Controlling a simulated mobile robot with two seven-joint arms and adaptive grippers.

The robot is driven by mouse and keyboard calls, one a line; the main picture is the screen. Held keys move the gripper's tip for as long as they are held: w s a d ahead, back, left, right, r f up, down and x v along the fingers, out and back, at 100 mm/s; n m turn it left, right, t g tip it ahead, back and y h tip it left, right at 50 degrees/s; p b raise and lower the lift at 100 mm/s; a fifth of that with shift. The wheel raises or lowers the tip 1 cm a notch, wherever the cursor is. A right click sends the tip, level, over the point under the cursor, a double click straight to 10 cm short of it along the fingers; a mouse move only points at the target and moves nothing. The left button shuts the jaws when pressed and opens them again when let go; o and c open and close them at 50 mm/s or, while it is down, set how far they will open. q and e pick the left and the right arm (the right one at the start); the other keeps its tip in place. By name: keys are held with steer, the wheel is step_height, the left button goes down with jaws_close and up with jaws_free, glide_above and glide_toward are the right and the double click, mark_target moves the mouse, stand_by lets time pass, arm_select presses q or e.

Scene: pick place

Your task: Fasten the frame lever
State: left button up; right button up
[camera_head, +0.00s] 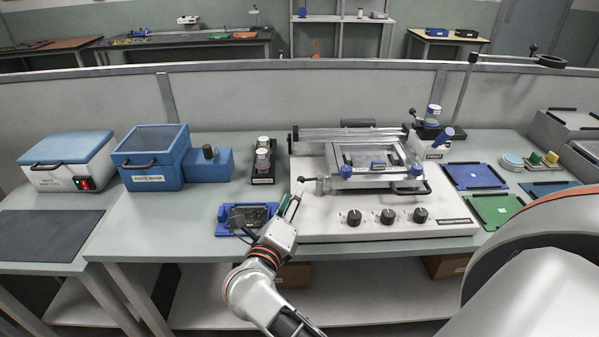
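A white stencil-printer-like machine (330,226) stands on the bench, with a silver frame (352,185) lying on it. The frame has blue blocks and a black front handle (412,190). A small lever with a dark round knob (300,179) sticks out at the frame's front left; I take it for the frame lever. My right gripper (291,206) is just below this knob, at the machine's front left corner. Its fingers are small and seen from behind; I cannot tell whether they touch the lever or how far they are apart. My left gripper is not in view.
A blue fixture (228,214) with a dark part sits left of my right gripper. Black knobs (387,216) line the machine's front. A black holder with jars (263,165) stands behind left. Blue (474,176) and green (496,209) mats lie at right. My large arm link fills the lower right.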

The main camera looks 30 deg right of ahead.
mark_target(301, 179)
steer(key=shift+x, duration=3.85)
steer(key=shift+f, duration=0.1)
jaws_close()
